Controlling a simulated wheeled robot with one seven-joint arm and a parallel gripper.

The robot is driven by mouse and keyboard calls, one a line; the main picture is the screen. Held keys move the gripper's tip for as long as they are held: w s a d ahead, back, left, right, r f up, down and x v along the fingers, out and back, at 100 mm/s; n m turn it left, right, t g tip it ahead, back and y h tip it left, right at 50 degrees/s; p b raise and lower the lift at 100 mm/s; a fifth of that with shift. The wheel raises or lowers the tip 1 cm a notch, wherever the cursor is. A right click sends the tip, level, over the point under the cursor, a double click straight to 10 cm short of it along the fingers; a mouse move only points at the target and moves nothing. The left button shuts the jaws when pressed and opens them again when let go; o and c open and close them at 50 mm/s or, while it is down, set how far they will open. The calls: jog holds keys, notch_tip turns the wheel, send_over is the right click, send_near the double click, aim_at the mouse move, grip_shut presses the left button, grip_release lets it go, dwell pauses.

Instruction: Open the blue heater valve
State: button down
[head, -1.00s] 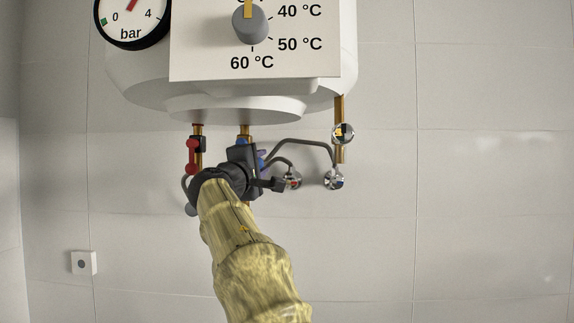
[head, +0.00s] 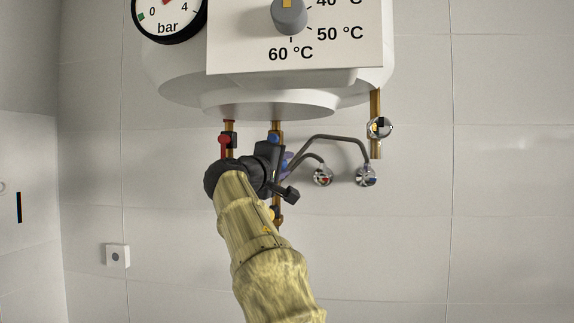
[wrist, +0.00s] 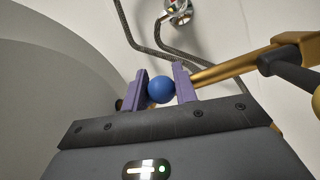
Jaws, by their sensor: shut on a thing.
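The blue heater valve's round blue knob (wrist: 161,89) sits between the two purple fingers of my gripper (wrist: 160,86) in the wrist view. The fingers are shut on it from both sides. In the head view the blue valve (head: 274,138) is on the middle brass pipe under the white heater. My gripper (head: 286,160) is beside that pipe there, its fingers mostly hidden behind its dark body. The valve's lever is mostly hidden, so its angle cannot be told.
A red valve (head: 224,139) is on the left pipe, close to my wrist. Grey bent tubes (head: 320,138) and chrome fittings (head: 366,176) are close on the right. The white heater (head: 270,104) hangs just above. The tiled wall farther right is clear.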

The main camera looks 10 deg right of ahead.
jog(key=shift+s+r, duration=0.15)
jog(key=shift+r, duration=0.4)
jog(key=c, duration=1.5)
grip_release()
jog(key=shift+c, duration=0.2)
jog(key=o, duration=0.4)
jog(key=shift+a+f, duration=0.1)
jog(key=shift+a, duration=0.05)
jog(key=shift+o, duration=0.2)
jog(key=shift+w+a, duration=0.1)
jog(key=shift+w, duration=0.1)
jog(key=shift+f, duration=0.15)
jog(key=shift+s+f, duration=0.15)
jog(key=shift+f, duration=0.05)
jog(key=b+v, duration=0.7)
jog(key=v, duration=1)
jog(key=shift+s+b, duration=0.2)
jog(key=shift+b, duration=0.1)
